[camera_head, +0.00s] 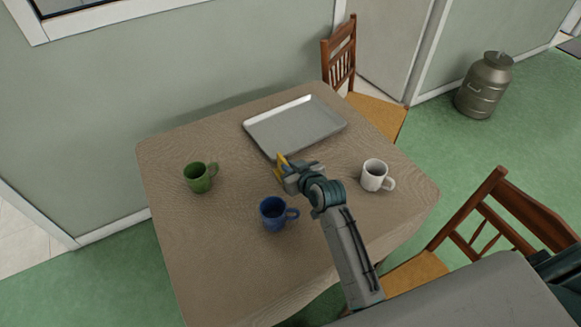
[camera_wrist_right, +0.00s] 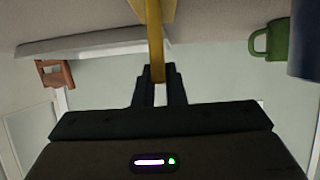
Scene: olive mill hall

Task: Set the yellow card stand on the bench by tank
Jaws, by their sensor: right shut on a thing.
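The yellow card stand (camera_head: 281,160) is at the tip of my right gripper (camera_head: 291,171), over the middle of the wooden table. In the right wrist view the yellow card stand (camera_wrist_right: 155,38) is between the dark fingers of my right gripper (camera_wrist_right: 159,82), which is shut on it. The gripper hides part of the stand in the head view. I cannot tell whether the stand touches the table. My left gripper is not in view. I see no bench or tank that I can name surely; a metal can (camera_head: 484,86) stands on the floor at the far right.
The table (camera_head: 190,240) bears a grey tray (camera_head: 295,126), a green mug (camera_head: 199,178), a blue mug (camera_head: 272,214) and a white mug (camera_head: 374,176). Wooden chairs stand behind (camera_head: 342,55) and at the right (camera_head: 500,205). Green floor is free around the metal can.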

